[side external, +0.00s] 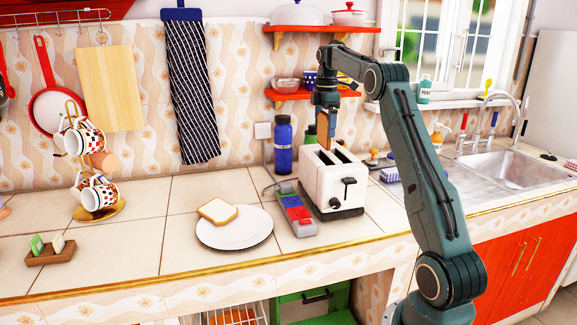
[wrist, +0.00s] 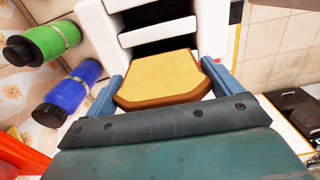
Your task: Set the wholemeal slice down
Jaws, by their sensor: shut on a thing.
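My gripper (side external: 326,112) is shut on a tan bread slice with a brown crust, the wholemeal slice (wrist: 160,80). Its blue fingers grip the slice by two opposite edges in the wrist view. In the side view the slice (side external: 326,142) is edge-on and upright, just over the top of the white toaster (side external: 322,190). I cannot tell whether its lower edge is inside a slot. The toaster's two dark slots also show in the wrist view, beyond the slice. A paler slice (side external: 217,211) lies on the white plate (side external: 240,236), off-centre to the left.
A grey device with coloured buttons (side external: 296,210) lies between plate and toaster. A blue bottle (side external: 283,148) and a green bottle (side external: 310,136) stand behind the toaster. Red shelves (side external: 290,94) hang near my arm. A mug stand (side external: 98,210) is at left.

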